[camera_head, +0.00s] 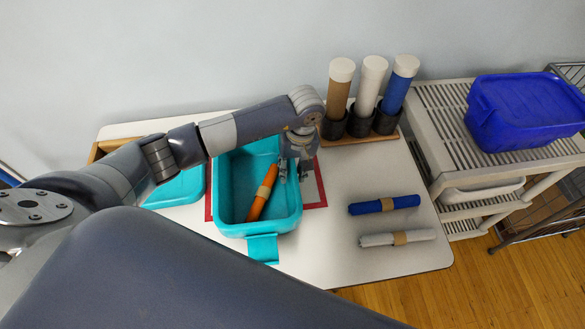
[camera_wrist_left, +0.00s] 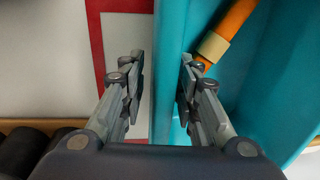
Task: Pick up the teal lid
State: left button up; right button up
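The teal lid (camera_head: 182,188) lies on the table left of the teal box, partly hidden behind my left arm. The teal box (camera_head: 263,224) is open and holds an orange roll with a tan band (camera_head: 262,195). My left gripper (camera_head: 293,172) points down at the box's right wall. In the left wrist view my left gripper (camera_wrist_left: 160,85) is open, with one finger on each side of the box wall (camera_wrist_left: 168,60); I cannot tell whether they touch it. It is apart from the lid. My right gripper is not in view.
A red-bordered mat (camera_head: 316,188) lies under the box. A blue roll (camera_head: 384,204) and a grey roll (camera_head: 397,238) lie right of it. Three capped tubes (camera_head: 369,90) stand in black holders behind. A shelf cart (camera_head: 440,120) carrying a blue bin (camera_head: 520,110) stands right.

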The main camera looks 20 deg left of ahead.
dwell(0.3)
pick_arm(q)
jog(key=shift+r+p, duration=0.25)
jog(key=shift+p, duration=0.05)
notch_tip(320, 180, up, 10)
jog(key=d+b, duration=0.1)
jog(key=b, duration=0.2)
jog(key=shift+w+r+b, duration=0.2)
jog(key=shift+w+b, duration=0.1)
jog(key=shift+w, duration=0.1)
jog(key=shift+d+r, duration=0.1)
jog(key=shift+r, duration=0.55)
jog(key=shift+c, duration=0.5)
